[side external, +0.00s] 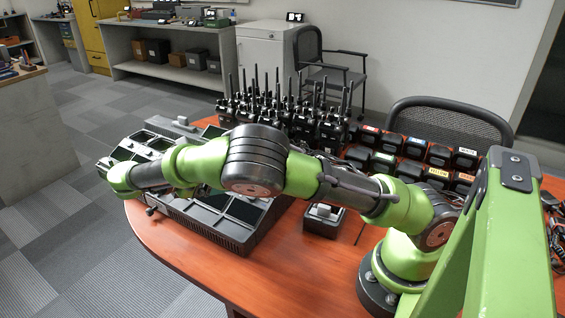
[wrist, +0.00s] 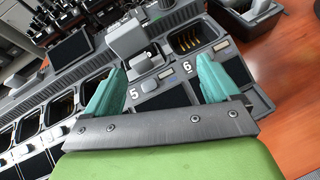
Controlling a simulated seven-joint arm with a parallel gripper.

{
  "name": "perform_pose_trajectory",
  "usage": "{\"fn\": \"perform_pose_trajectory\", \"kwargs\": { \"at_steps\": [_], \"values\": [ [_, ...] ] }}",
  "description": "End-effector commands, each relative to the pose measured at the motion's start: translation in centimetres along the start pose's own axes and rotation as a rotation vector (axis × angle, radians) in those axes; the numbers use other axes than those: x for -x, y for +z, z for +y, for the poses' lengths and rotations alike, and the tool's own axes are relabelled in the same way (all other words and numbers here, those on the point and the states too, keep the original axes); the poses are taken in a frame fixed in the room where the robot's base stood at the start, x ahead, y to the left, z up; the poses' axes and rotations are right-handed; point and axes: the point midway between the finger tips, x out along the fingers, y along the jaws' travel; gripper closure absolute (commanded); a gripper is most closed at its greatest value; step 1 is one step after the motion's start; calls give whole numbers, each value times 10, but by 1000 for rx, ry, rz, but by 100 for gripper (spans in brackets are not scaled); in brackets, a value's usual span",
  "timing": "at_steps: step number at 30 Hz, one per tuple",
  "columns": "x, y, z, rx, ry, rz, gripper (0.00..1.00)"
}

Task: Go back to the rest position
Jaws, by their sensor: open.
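My gripper (wrist: 162,66) shows in the wrist view with its two teal fingers spread apart and nothing between them. It is over a grey multi-slot charger (wrist: 165,88), near the slots marked 5 and 6. A light grey block (wrist: 127,40) stands at the charger beyond the fingertips. In the side view my arm reaches left across the table, over the black charger (side external: 217,233). The fingers are not clearly visible there.
Several black radios with antennas (side external: 290,120) stand behind the arm on the orange table (side external: 290,285). Rows of batteries with coloured labels (side external: 415,148) lie to the right. A small black single charger (side external: 322,218) sits below the arm. A chair (side external: 450,118) stands behind.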

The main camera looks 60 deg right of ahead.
Motion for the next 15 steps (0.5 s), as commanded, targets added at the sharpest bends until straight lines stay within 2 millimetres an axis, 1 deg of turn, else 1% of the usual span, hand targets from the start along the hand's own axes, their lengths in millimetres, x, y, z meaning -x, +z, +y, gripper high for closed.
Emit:
{"fn": "perform_pose_trajectory", "kwargs": {
  "at_steps": [1,3,6,10,15],
  "values": [
    [-11,13,-3,-48,-57,92,11],
    [-21,25,-10,-123,-125,211,11],
    [-31,41,-23,-237,-218,372,11],
    [-34,61,-42,-399,-333,570,11],
    [-26,90,-72,-631,-480,814,11]
  ]
}}
